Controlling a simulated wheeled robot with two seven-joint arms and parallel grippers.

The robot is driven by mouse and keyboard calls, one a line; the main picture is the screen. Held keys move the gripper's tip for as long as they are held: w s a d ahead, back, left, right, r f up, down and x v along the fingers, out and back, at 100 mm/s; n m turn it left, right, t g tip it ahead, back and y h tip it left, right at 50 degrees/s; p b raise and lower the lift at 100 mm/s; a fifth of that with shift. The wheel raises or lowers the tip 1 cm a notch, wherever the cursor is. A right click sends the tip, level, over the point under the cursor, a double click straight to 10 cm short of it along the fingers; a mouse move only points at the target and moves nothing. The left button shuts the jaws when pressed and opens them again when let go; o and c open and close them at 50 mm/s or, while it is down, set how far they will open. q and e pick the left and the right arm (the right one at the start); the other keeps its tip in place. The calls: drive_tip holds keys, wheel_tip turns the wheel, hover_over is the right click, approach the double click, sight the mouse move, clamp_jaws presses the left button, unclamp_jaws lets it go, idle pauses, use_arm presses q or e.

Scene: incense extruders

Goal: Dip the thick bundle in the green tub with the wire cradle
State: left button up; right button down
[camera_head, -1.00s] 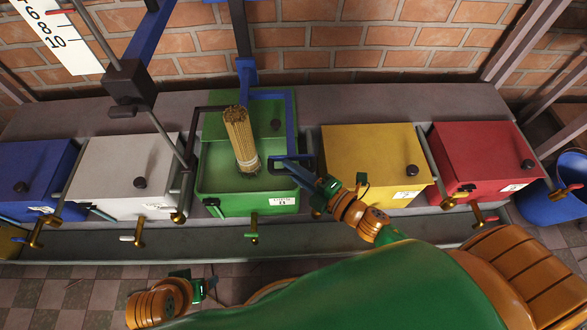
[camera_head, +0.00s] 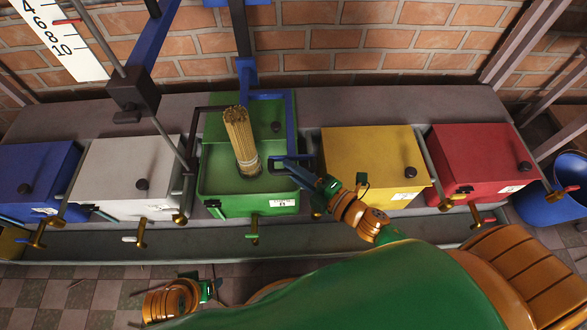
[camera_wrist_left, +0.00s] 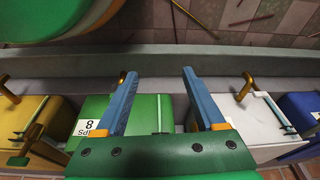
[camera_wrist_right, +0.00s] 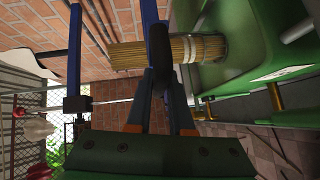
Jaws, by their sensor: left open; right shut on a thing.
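The thick bundle (camera_head: 240,140) of pale sticks, tied with a light band near its lower end, stands slightly tilted in the open green tub (camera_head: 228,205). Its lower end meets the green surface inside; how deep it sits is unclear. A blue frame (camera_head: 291,120) comes down beside the bundle, with a dark handle (camera_head: 313,163) at its lower right. My right gripper (camera_head: 295,167) is shut on the dark handle; in the right wrist view the bundle (camera_wrist_right: 205,50) shows just beyond it. My left gripper (camera_head: 212,287) is open and empty, low in front of the tubs.
A white tub (camera_head: 115,170) and a blue tub (camera_head: 35,170) stand left, a yellow tub (camera_head: 370,150) and a red tub (camera_head: 480,150) right, all lidded. Brass taps stick out in front. A numbered scale (camera_head: 65,45) and dark block (camera_head: 135,92) are upper left.

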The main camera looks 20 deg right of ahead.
wheel_tip(320, 180, up, 3)
drive_tip(key=shift+f+p, duration=0.1)
drive_tip(key=shift+p, duration=1.05)
use_arm(q)
drive_tip(key=s+a+f+p, duration=0.2)
drive_tip(key=s+f+p, duration=0.1)
drive_tip(key=s+f, duration=0.3)
use_arm(e)
wheel_tip(320, 180, up, 3)
drive_tip(key=shift+f, duration=0.1)
wheel_tip(320, 180, up, 3)
drive_tip(key=p, duration=0.3)
use_arm(q)
drive_tip(key=s+a+r+g+p, duration=0.1)
drive_tip(key=s+a+r+p, duration=0.1)
drive_tip(key=s+p, duration=0.3)
drive_tip(key=shift+s+a+r+y, duration=0.15)
drive_tip(key=shift+s+a+y, duration=0.15)
drive_tip(key=shift+s+a, duration=0.25)
use_arm(e)
wheel_tip(320, 180, up, 5)
drive_tip(key=shift+r, duration=0.15)
use_arm(q)
drive_tip(key=shift+s+d, duration=0.1)
drive_tip(key=shift+d, duration=0.05)
use_arm(e)
drive_tip(key=c, duration=0.8)
unclamp_jaws()
drive_tip(key=shift+c, duration=0.2)
drive_tip(key=shift+o, duration=0.2)
